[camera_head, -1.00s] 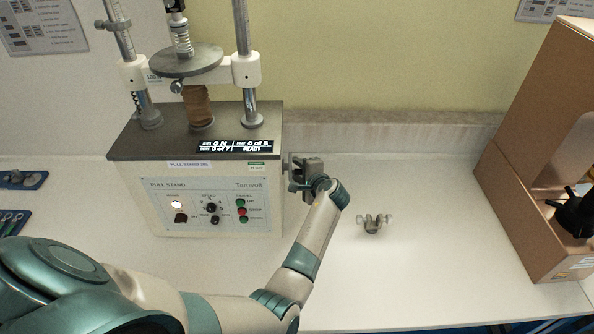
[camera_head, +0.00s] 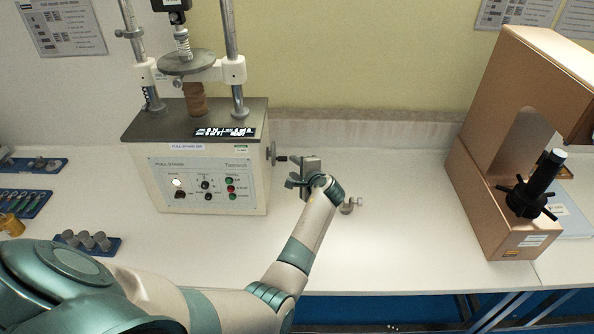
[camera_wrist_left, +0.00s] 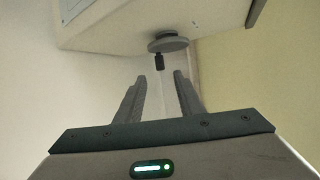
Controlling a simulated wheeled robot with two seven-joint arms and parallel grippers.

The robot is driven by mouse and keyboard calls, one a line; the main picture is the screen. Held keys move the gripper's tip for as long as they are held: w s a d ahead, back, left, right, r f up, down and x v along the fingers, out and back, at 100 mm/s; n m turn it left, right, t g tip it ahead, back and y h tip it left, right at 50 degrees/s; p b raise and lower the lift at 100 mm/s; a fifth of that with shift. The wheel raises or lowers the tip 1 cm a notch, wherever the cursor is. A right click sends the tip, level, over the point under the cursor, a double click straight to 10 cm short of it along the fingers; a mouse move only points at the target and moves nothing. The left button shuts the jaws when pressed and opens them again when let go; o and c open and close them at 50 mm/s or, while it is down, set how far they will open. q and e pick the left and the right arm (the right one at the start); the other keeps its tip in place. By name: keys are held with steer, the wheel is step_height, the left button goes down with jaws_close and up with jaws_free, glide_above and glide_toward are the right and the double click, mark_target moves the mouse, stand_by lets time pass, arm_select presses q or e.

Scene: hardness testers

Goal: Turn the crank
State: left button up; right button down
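The crank (camera_head: 272,154) is a grey disc with a dark handle on the right side of the pull stand (camera_head: 208,180). In the left wrist view the disc (camera_wrist_left: 168,45) hangs from the light housing, and its dark handle (camera_wrist_left: 160,62) points towards the gripper. My left gripper (camera_head: 291,182) is just right of and nearer than the crank. In the left wrist view its two fingers (camera_wrist_left: 160,80) are apart with nothing between them. The handle is just beyond the fingertips and looks clear of them. My right gripper is not in view.
A small metal clamp-like part (camera_head: 350,205) lies right of my left gripper. A copper-coloured machine (camera_head: 500,170) with a black spoked handwheel (camera_head: 534,195) stands at the right. Blue trays (camera_head: 88,243) with small parts lie at the left.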

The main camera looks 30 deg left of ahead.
arm_select(q)
steer(key=s+d+f+n+g+h+b, duration=0.15)
steer(key=s+d+f, duration=0.35)
steer(key=s, duration=0.6)
steer(key=s+d+f+n+h, duration=0.2)
steer(key=s+d+f+h, duration=0.15)
steer(key=s+f, duration=0.5)
steer(key=s+d+f+n+g+h, duration=0.15)
steer(key=s+d+f, duration=0.3)
steer(key=s, duration=0.75)
steer(key=s+d+f+g+h+b, duration=0.15)
steer(key=s+f, duration=0.25)
steer(key=f, duration=0.5)
steer(key=s+d+f+h+b, duration=0.1)
steer(key=s+d+f+b, duration=0.3)
steer(key=f, duration=0.6)
steer(key=s+d+f+h+b, duration=0.1)
steer(key=s+f+b, duration=0.1)
steer(key=s+f, duration=0.5)
steer(key=s+f+n+g+h+b, duration=0.1)
steer(key=s+f+b, duration=0.5)
steer(key=s+f, duration=1.4)
step_height(320, 180, down, 4)
steer(key=shift+s+a+f+n+g+b, duration=0.1)
steer(key=shift+s+a+n+g+b, duration=0.15)
steer(key=shift+s+g, duration=0.2)
steer(key=shift+c, duration=0.5)
